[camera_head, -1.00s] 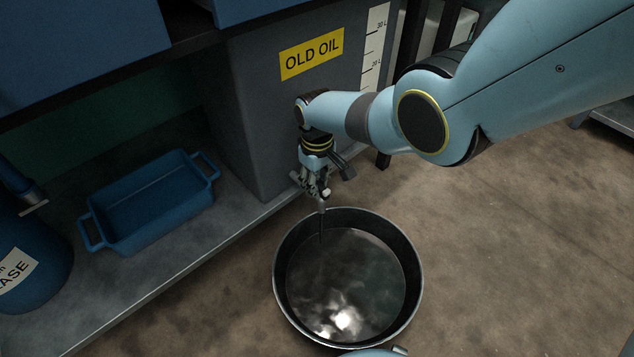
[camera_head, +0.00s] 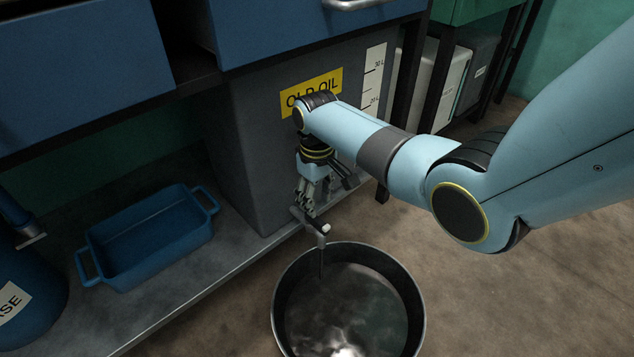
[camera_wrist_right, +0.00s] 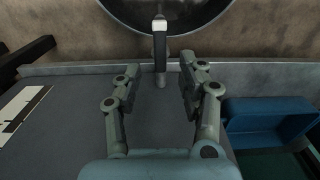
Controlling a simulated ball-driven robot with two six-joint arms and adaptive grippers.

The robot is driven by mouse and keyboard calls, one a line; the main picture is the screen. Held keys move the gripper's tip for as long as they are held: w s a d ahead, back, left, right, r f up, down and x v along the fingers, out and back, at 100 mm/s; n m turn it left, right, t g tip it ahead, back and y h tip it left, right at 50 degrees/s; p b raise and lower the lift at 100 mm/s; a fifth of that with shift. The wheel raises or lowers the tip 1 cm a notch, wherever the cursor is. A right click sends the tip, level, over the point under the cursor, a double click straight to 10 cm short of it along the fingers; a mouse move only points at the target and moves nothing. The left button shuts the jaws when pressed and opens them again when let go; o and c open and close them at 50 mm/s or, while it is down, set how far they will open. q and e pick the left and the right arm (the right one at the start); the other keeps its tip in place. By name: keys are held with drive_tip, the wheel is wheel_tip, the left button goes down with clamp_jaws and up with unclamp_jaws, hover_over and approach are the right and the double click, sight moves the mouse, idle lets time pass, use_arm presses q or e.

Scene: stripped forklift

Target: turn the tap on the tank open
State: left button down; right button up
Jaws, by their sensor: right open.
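The grey tank (camera_head: 262,150) bears a yellow OLD OIL label, partly hidden by my right arm. The tap (camera_head: 322,229) sticks out low on its front over a round pan (camera_head: 421,303). A thin dark streak (camera_head: 321,262) runs from the tap down toward the dark, shiny liquid in the pan. My right gripper (camera_head: 303,207) is open, just above and behind the tap's outer end. In the right wrist view, the tap (camera_wrist_right: 160,48) lies ahead of my open right gripper (camera_wrist_right: 157,76), with its pale end beyond the fingertips. My left gripper is not in view.
A blue tray (camera_head: 150,238) stands on the grey shelf left of the tank. A dark blue labelled container (camera_head: 35,285) is at the far left. Blue drawers (camera_head: 300,32) overhang the tank. Brown floor is free right of the pan.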

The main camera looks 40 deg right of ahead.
sight(317, 218)
drive_tip(key=shift+r, duration=2.35)
